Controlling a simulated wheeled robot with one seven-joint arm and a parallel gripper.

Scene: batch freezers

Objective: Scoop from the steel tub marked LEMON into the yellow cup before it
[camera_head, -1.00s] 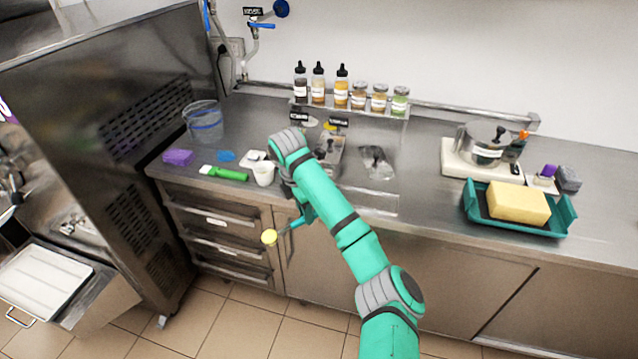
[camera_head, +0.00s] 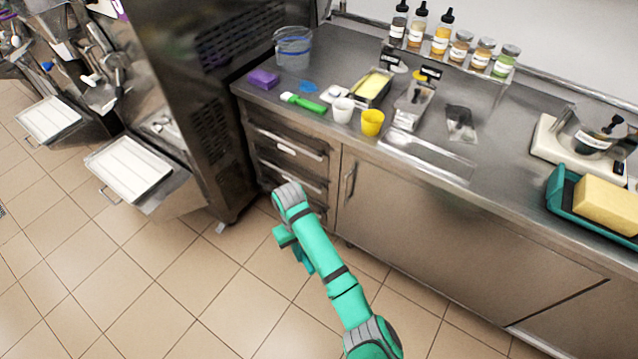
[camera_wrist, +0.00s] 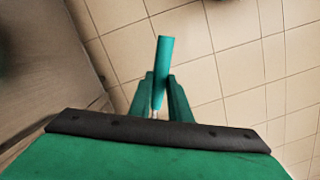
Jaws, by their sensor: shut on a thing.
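My gripper (camera_wrist: 162,78) is shut on a teal handle (camera_wrist: 165,52), seen standing between the fingers in the wrist view. In the head view my gripper (camera_head: 288,238) hangs low in front of the counter, over the floor. The handle's far end is hidden, so any load cannot be seen. A steel tub with yellow contents (camera_head: 374,86) is set in the counter; its small sign (camera_head: 391,59) is unreadable. The yellow cup (camera_head: 372,123) stands upright before the tubs, beside a white cup (camera_head: 343,110). I cannot tell what is inside it.
A second steel tub (camera_head: 413,105) sits right of the yellow one. A green-handled tool (camera_head: 303,102), purple sponge (camera_head: 263,79) and clear bucket (camera_head: 293,47) are left. Bottles line the back shelf. Drawers (camera_head: 285,150) face my arm; the tiled floor is open.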

